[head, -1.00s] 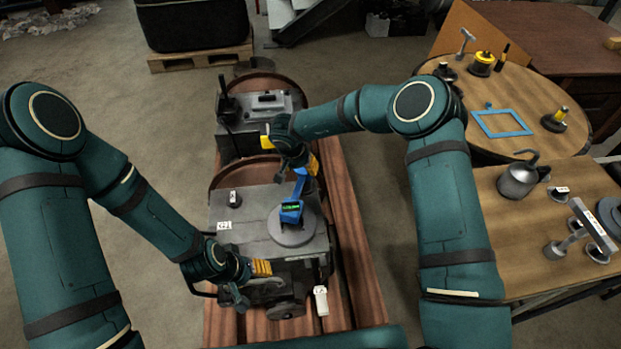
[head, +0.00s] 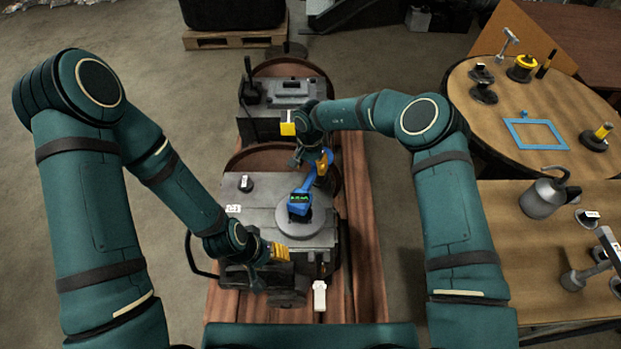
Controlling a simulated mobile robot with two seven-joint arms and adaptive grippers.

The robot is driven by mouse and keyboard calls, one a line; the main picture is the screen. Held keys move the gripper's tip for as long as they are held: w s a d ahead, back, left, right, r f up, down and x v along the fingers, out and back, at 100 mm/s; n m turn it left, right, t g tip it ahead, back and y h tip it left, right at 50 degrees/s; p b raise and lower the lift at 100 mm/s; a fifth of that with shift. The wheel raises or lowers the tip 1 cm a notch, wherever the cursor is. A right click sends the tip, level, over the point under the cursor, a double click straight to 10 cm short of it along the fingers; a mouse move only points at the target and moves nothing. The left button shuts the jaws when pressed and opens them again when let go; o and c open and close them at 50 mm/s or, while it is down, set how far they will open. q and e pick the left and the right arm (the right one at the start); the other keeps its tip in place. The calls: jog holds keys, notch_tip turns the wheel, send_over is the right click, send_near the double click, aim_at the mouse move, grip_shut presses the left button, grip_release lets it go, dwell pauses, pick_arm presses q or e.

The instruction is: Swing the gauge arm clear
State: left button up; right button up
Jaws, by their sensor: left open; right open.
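The gauge arm (head: 305,186) is blue, with a dark display showing green marks. It reaches from above a round grey disc (head: 300,223) on the nearer engine block (head: 262,208) toward the back right. My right gripper (head: 309,163) is open at the blue arm's far end, with its striped yellow finger close to the blue part. Whether it touches is hidden. My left gripper (head: 268,268) is open and empty at the block's front left, above a dark round part (head: 286,291).
A second grey machine (head: 287,108) stands behind on the wooden bed (head: 361,245). A white tag-like piece (head: 319,295) sits at the front. At right, a round table (head: 478,122) and a wooden bench (head: 510,265) hold tools, a blue frame (head: 535,133) and an oil can (head: 543,197).

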aim_at(311, 177)
notch_tip(311, 177, down, 6)
jog(key=shift+r+b, duration=0.1)
jog(key=shift+b, duration=0.25)
grip_shut()
